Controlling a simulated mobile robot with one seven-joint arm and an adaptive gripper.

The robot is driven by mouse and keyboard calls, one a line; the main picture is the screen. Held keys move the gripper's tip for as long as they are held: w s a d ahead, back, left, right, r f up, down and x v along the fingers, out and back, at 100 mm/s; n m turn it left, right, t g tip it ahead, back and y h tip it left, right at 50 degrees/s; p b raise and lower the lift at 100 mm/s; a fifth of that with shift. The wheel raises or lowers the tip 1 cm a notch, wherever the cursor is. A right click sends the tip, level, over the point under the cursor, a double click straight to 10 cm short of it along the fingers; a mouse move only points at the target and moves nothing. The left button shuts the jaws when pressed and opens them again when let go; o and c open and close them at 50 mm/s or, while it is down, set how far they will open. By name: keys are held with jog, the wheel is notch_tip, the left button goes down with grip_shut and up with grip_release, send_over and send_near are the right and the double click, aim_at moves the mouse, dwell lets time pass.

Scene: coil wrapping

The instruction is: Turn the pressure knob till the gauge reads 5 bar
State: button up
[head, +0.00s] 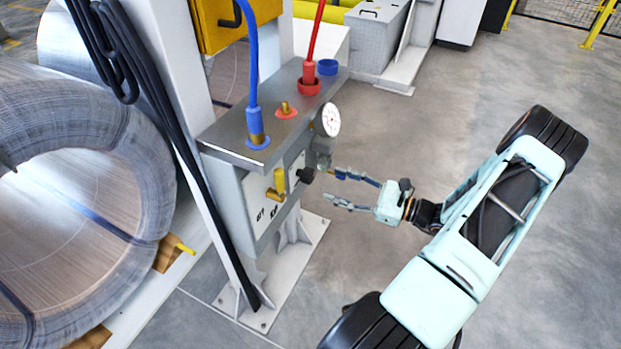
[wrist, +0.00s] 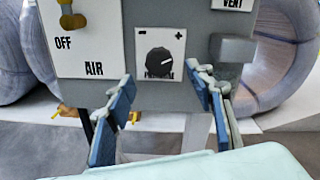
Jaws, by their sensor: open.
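The black pressure knob (wrist: 160,62) sits on a white plate with minus and plus marks in the wrist view. A white pointer line on it points right and slightly up. In the head view the knob (head: 306,175) juts from the front of the grey box. The round white gauge (head: 331,119) stands above and right of the knob; its reading is too small to tell. My gripper (head: 336,189) is open and in front of the box. In the wrist view its two blue-padded fingers (wrist: 158,87) are spread left and right of the knob, apart from it.
A yellow valve handle (head: 279,182) and an OFF/AIR plate (wrist: 90,50) are left of the knob. Blue (head: 252,60) and red (head: 315,35) hoses rise from the box top. A large wire coil (head: 130,150) stands at the left.

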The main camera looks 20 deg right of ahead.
aim_at(313, 177)
jog(key=b+x, duration=0.1)
jog(key=x, duration=0.7)
jog(key=shift+a+b, duration=0.1)
jog(key=shift+b, duration=0.2)
jog(key=c, duration=1.2)
jog(key=shift+o, duration=0.2)
